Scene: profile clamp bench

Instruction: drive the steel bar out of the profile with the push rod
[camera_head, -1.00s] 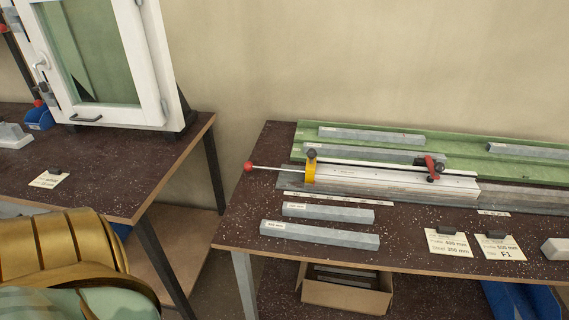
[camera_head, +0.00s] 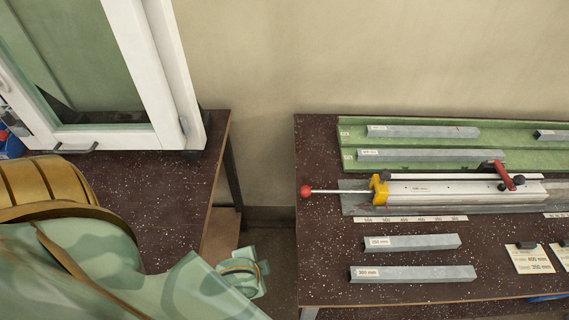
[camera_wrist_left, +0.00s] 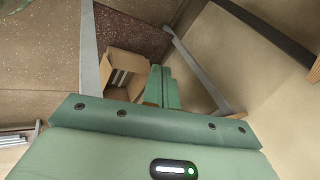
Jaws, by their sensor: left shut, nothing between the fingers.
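The white profile (camera_head: 425,190) lies lengthwise in the clamp bench on the right table. A red-handled clamp (camera_head: 508,177) sits over its right part. The push rod (camera_head: 340,190) has a red ball knob (camera_head: 306,192) at its left end and runs into a yellow guide (camera_head: 379,190) at the profile's left end. I cannot see a steel bar inside the profile. My left gripper (camera_wrist_left: 162,85) is shut and empty in the left wrist view, pointing down toward the floor area below the table. It is well away from the rod. My right gripper is not in view.
Loose steel bars (camera_head: 412,243) (camera_head: 412,274) lie in front of the bench, and more lie in the green rack (camera_head: 350,140) behind. A window frame (camera_head: 150,70) stands on the left table. A gap separates the tables. A cardboard box (camera_wrist_left: 130,65) is below.

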